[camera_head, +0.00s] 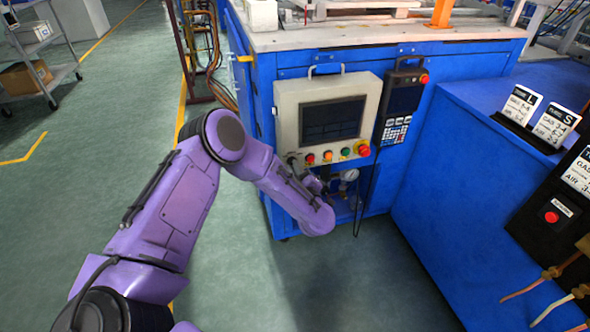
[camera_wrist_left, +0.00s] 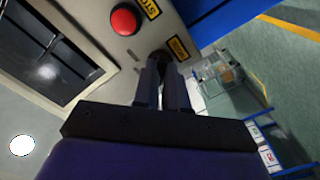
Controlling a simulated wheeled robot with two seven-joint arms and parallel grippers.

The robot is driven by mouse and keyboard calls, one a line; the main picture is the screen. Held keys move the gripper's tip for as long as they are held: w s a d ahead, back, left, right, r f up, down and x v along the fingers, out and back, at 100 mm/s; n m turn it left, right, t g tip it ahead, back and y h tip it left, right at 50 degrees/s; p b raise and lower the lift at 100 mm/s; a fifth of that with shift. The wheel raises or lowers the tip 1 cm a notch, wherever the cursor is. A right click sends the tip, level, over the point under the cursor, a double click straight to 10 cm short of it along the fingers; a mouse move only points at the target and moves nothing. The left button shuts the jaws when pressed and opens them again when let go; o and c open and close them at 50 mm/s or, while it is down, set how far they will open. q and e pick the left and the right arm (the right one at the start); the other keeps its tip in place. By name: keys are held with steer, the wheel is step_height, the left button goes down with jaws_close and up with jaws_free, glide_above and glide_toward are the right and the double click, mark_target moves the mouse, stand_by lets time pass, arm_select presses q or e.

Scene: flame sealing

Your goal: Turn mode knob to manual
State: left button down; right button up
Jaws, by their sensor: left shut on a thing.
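The beige control panel (camera_head: 285,100) with a dark screen (camera_head: 332,122) hangs on the blue machine. Its lower row holds a red button (camera_head: 310,158), other coloured buttons and a red emergency stop (camera_head: 363,150). The dark mode knob (camera_wrist_left: 160,57) is at the left end of this row, beside the red button and its yellow label in the left wrist view. My left gripper (camera_wrist_left: 164,80) is shut on the knob, and its fingers hide much of it. The knob's setting cannot be read. In the head view, my purple arm largely covers the gripper. My right gripper is not in view.
A black handheld pendant (camera_head: 401,103) hangs right of the panel, with a cable below. A pressure gauge (camera_head: 348,175) sits under the panel. A blue cabinet (camera_head: 455,190) stands at the right. Floor at the left is open, with a cart (camera_head: 40,65) farther back.

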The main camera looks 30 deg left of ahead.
arm_select(q)
steer(key=shift+m+p, duration=2)
steer(key=shift+m, duration=2.2)
steer(key=c, duration=1.2)
jaws_free()
steer(key=shift+d, duration=0.1)
steer(key=v, duration=1)
steer(key=shift+s+d, duration=0.1)
steer(key=shift+s, duration=0.05)
